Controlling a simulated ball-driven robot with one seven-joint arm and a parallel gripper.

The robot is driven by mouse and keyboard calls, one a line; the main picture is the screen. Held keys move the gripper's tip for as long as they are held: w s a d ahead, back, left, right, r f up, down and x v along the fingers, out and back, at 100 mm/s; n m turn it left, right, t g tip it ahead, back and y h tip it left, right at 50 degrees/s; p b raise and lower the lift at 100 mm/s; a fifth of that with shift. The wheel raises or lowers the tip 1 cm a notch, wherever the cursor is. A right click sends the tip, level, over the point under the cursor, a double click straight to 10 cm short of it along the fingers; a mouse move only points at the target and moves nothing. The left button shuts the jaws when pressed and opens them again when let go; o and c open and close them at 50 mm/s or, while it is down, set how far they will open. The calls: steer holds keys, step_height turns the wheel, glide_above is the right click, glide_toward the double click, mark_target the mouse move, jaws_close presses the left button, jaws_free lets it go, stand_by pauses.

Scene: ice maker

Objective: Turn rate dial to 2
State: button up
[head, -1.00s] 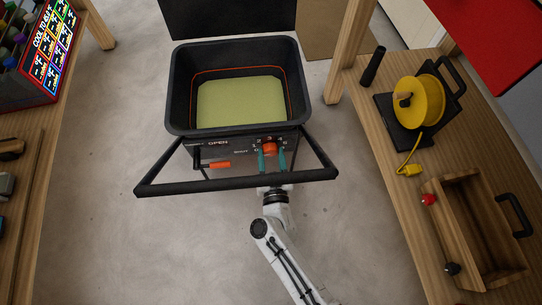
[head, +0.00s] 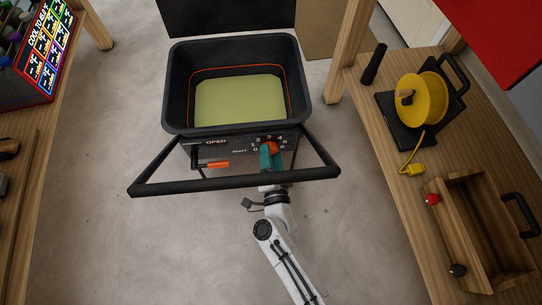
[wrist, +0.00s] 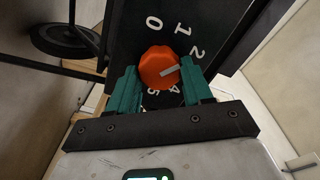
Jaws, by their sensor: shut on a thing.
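The orange rate dial (head: 271,148) is on the dark front panel (head: 230,146) of the black hopper. It also shows in the wrist view (wrist: 157,66), with the white digits 0, 1, 2, 4 and 5 around it; the place of the 3 is behind a finger. The dial's white mark points right and slightly up in the wrist view, a little below the 2. My gripper (head: 268,157) has teal fingers, one on each side of the dial, shut on it. The gripper is turned relative to the panel.
A black hopper (head: 176,90) with a pale yellow-green floor stands above the panel. A black bar handle (head: 225,183) runs in front of it, close to my wrist. Wooden tables (head: 395,160) flank the floor.

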steer(key=shift+s+f+m, duration=0.1)
steer(key=shift+m, duration=0.9)
steer(key=o, duration=1)
steer(key=shift+o, duration=0.2)
steer(key=p+v, duration=0.1)
steer(key=v, duration=0.9)
steer(key=shift+s+p, duration=0.35)
steer(key=shift+d, duration=0.1)
